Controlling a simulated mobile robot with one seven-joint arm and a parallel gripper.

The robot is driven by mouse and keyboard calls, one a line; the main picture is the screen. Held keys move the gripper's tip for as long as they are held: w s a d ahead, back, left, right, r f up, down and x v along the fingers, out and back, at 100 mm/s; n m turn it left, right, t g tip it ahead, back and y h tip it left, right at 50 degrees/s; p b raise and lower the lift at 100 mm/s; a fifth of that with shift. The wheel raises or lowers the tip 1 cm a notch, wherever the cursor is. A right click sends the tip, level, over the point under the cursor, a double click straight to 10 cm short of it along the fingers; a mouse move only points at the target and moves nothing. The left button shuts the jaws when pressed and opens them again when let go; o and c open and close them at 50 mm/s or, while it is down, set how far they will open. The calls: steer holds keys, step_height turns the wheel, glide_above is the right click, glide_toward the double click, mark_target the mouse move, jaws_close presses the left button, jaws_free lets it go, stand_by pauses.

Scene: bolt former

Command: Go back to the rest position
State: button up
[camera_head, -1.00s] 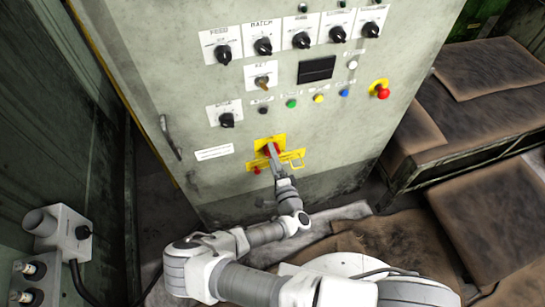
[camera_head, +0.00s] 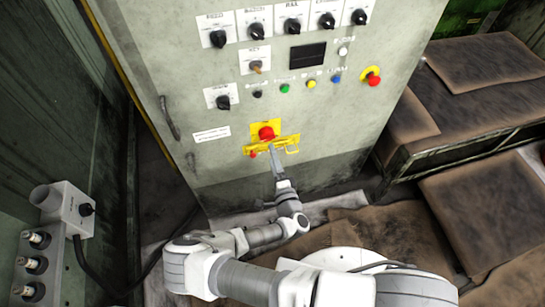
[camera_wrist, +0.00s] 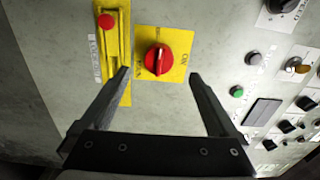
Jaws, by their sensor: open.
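My gripper (camera_head: 272,150) is at the lower part of the grey control cabinet (camera_head: 205,165), just below the red rotary switch (camera_head: 266,133) on its yellow plate. In the wrist view my gripper (camera_wrist: 159,75) is open and empty. Its two dark fingers are spread apart, and the red switch (camera_wrist: 157,59) shows between and beyond their tips, clear of them. A yellow hasp bar (camera_head: 262,146) with a small red knob lies under the switch. It also shows in the wrist view (camera_wrist: 125,35), next to the left fingertip; I cannot tell whether they touch.
The cabinet carries several black knobs (camera_head: 218,39), small coloured buttons (camera_head: 285,89) and a red emergency button (camera_head: 373,80). A grey box with connectors (camera_head: 68,208) stands at the left. Brown-covered benches (camera_head: 480,75) stand at the right.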

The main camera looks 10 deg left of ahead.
stand_by(0.6)
steer(key=w+d+r+m+t+h, duration=0.25)
steer(key=d+r+m+h, duration=0.25)
steer(key=r+m+h, duration=0.25)
steer(key=w+d+r+m+t+h, duration=0.1)
steer(key=w+d+r+m+h, duration=0.2)
steer(key=d+r+m+h, duration=0.35)
steer(key=s+d+r+m+g+h+p, duration=0.1)
steer(key=s+d+r+m+g+h, duration=0.25)
steer(key=d+r+m+g, duration=0.55)
steer(key=s+d+r+m+g+h, duration=0.25)
steer(key=d+m+g+h, duration=0.2)
steer(key=m, duration=0.85)
steer(key=s+d+r+m+y+p, duration=0.1)
steer(key=s+r+m+y, duration=1.2)
steer(key=s+r+m, duration=0.4)
step_height(320, 180, up, 4)
steer(key=m, duration=0.7)
steer(key=shift+s, duration=0.15)
